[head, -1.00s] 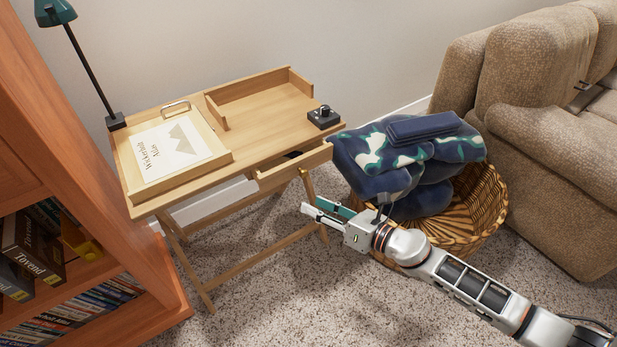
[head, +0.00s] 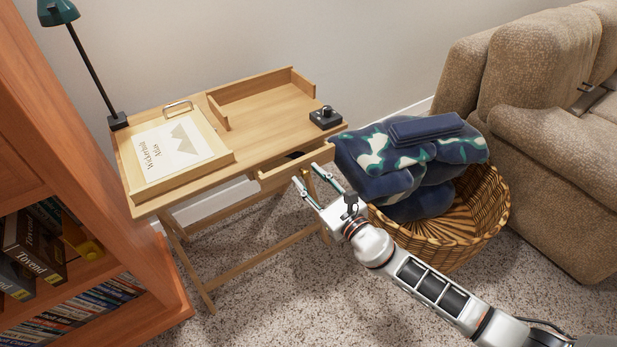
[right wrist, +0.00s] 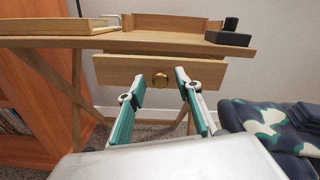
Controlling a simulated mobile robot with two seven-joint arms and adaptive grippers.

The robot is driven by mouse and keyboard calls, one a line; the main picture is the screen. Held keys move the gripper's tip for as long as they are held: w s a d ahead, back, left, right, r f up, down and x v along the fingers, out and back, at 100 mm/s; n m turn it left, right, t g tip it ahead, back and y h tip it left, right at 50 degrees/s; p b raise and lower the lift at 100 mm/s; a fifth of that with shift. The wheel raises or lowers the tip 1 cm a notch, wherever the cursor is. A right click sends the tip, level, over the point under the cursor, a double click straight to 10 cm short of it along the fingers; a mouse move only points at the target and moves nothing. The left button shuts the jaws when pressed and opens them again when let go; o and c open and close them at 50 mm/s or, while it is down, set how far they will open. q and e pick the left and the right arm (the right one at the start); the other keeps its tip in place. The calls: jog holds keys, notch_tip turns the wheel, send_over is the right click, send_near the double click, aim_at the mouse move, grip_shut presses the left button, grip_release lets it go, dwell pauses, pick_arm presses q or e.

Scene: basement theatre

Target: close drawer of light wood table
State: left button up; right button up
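The light wood table (head: 250,134) stands against the wall. Its drawer (head: 290,168) sticks out a little at the front right, with a gap behind its front panel. In the right wrist view the drawer front (right wrist: 205,72) faces me, with a round brass knob (right wrist: 159,81) in its middle. My right gripper (head: 311,179) is open and empty, just in front of the drawer. In the right wrist view its two teal-padded fingers (right wrist: 157,88) point at the drawer front, one on each side of the knob. I cannot tell whether they touch it. My left gripper is not in view.
A wicker basket (head: 478,228) with blue patterned blankets (head: 440,146) stands close to the right of the drawer. A beige sofa (head: 560,125) is further right, and a wooden bookcase (head: 158,290) is at the left. Carpet below the table is clear.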

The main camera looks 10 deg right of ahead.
aim_at(304, 171)
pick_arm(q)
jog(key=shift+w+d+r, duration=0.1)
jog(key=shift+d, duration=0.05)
pick_arm(e)
jog(key=shift+w+a, duration=0.1)
jog(key=shift+w, duration=0.2)
grip_shut()
jog(key=shift+w+a, duration=0.15)
jog(key=shift+w, duration=0.25)
jog(key=shift+b+x, duration=0.4)
jog(key=shift+x, duration=0.75)
jog(key=shift+w+a, duration=0.15)
jog(key=shift+w, duration=0.4)
jog(key=shift+r, duration=0.15)
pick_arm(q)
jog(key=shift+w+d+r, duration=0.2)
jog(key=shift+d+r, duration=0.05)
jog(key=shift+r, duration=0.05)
